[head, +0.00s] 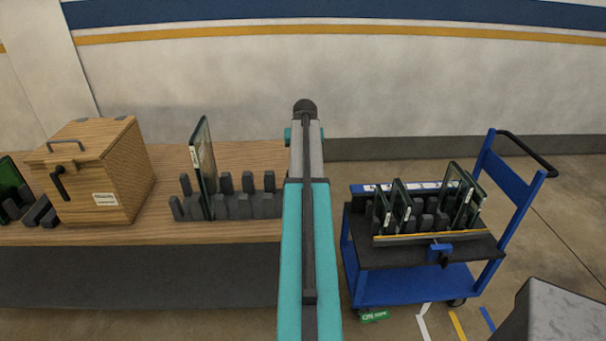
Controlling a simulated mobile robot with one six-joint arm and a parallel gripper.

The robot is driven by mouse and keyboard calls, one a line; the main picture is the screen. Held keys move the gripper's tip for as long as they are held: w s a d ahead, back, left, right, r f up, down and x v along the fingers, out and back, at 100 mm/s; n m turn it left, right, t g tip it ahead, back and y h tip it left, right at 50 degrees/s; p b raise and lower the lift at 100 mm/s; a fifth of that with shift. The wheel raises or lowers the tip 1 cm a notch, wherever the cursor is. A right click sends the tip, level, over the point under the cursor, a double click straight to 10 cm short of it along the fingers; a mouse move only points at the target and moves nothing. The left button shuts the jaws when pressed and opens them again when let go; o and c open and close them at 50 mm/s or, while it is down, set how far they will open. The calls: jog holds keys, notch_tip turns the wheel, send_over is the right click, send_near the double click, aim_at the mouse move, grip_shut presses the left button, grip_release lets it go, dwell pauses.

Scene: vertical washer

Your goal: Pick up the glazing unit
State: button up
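A dark-framed glazing unit (203,168) stands upright in a grey slotted rack (240,206) on the wooden bench, left of my arm. Several more glazing units stand in a rack on the blue cart; a larger one (461,194) is at its right side and a smaller one (401,207) at its left. Part of another dark glazing unit (12,183) shows at the far left edge. My teal and grey arm rises through the middle of the picture between bench and cart. My gripper does not show; I cannot tell what it holds.
A wooden box (98,172) with dark handles stands on the bench (164,163), left of the rack. The blue cart (415,283) has a push handle at its right. A grey block (560,312) fills the lower right corner. Floor between cart and wall is clear.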

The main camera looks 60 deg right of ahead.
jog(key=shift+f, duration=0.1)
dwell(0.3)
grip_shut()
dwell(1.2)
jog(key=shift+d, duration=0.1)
